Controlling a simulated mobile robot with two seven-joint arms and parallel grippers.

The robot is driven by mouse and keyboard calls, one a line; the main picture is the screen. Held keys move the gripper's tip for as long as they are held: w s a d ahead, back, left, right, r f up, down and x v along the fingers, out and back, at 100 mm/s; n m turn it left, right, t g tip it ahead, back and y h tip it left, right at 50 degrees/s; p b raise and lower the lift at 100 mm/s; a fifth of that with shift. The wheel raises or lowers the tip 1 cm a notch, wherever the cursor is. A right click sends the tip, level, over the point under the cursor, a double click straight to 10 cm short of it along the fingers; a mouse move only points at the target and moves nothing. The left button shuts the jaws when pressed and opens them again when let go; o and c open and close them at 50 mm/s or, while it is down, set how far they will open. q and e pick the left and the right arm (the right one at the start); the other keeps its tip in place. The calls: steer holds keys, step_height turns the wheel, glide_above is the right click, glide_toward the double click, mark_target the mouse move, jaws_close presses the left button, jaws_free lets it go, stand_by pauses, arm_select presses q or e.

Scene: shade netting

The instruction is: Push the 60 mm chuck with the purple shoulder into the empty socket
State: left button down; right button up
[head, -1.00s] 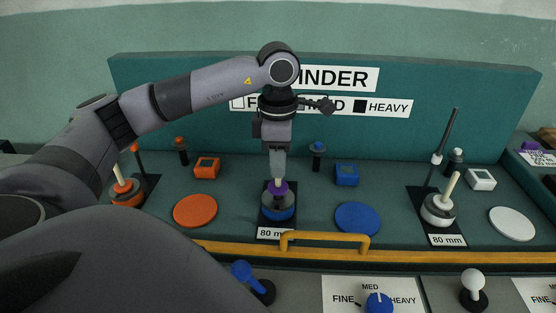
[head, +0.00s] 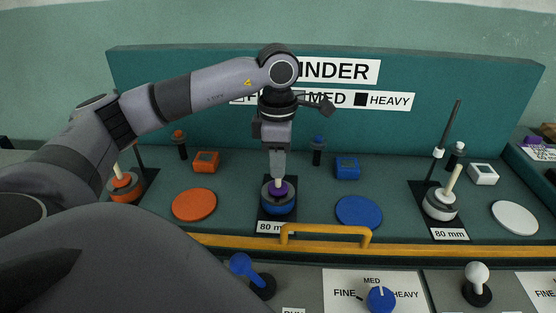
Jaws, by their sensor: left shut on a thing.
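The chuck with the purple shoulder (head: 280,190) stands upright at the middle station, with a pale stem above the purple part. It sits in the top of a grey holder with a blue band (head: 279,208), at its centre. Whether it is fully seated I cannot tell. My left gripper (head: 277,177) comes down from above and is shut on the pale stem. The fingers hide part of the stem. My right gripper is not in view.
An orange-banded unit (head: 125,188) stands left and a white one (head: 440,204) right, each with a pale stem. Orange (head: 194,204), blue (head: 358,213) and white (head: 514,217) discs lie flat on the bench. A yellow rail with a raised handle (head: 325,230) runs along the front.

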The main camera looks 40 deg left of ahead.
arm_select(q)
steer(key=shift+f, duration=0.3)
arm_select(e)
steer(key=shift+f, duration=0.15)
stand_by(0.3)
arm_select(q)
steer(key=c, duration=1.1)
jaws_free()
step_height(320, 180, up, 7)
steer(key=shift+r, duration=0.1)
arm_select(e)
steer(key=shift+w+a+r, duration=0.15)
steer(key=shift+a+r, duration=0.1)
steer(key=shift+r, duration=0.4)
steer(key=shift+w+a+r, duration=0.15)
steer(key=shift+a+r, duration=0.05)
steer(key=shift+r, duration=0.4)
arm_select(q)
steer(key=shift+p, duration=0.3)
